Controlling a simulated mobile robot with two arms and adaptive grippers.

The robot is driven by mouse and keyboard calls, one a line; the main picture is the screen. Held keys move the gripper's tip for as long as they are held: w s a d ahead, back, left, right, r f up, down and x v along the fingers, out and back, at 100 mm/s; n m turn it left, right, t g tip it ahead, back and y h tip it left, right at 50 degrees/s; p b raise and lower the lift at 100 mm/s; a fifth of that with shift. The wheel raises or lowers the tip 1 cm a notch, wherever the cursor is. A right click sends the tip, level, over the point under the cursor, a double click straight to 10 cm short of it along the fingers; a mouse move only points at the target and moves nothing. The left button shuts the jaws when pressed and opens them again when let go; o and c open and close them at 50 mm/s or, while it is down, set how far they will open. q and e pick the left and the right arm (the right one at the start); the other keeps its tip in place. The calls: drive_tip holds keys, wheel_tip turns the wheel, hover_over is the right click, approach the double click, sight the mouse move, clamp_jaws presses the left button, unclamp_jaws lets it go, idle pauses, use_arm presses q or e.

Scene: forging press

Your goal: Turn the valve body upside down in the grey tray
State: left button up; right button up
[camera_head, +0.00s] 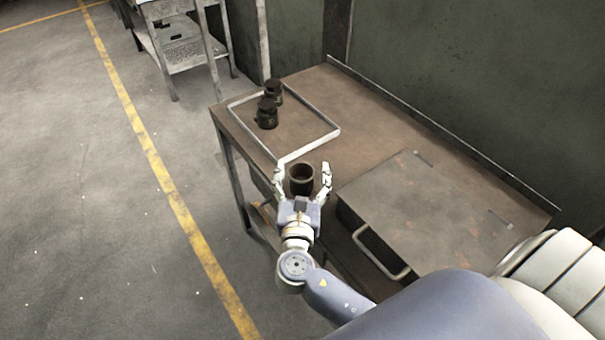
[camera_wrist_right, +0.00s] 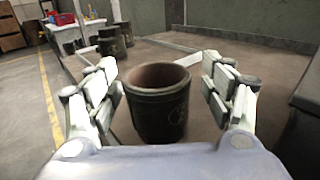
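The grey tray (camera_head: 310,147) is a thin, shallow rim at the far left end of the table. Two dark stepped metal pieces (camera_head: 267,114) (camera_head: 273,90) stand in it, close together. A dark, round, hollow body (camera_head: 301,185) stands nearer to me, outside the tray, with its wide mouth facing up. Which of these is the valve body, I cannot tell for sure. My right gripper (camera_head: 302,172) is open, with its fingers on either side of the hollow body. In the right wrist view the hollow body (camera_wrist_right: 160,112) sits between the spread fingers, with gaps showing on both sides. My left gripper is not in view.
The brown metal table (camera_head: 345,100) has bare room right of the tray. A dark metal box with a pale handle (camera_head: 425,205) fills its near right part. A raised edge runs along the back by the wall. A grey rack (camera_head: 185,50) stands beyond.

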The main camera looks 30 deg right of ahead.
drive_tip(key=shift+r, duration=0.2)
drive_tip(key=shift+s+a+f, duration=0.15)
drive_tip(key=shift+s+a, duration=0.05)
drive_tip(key=shift+s, duration=0.05)
drive_tip(key=b+v, duration=0.1)
drive_tip(key=v, duration=1)
drive_tip(key=shift+s, duration=0.2)
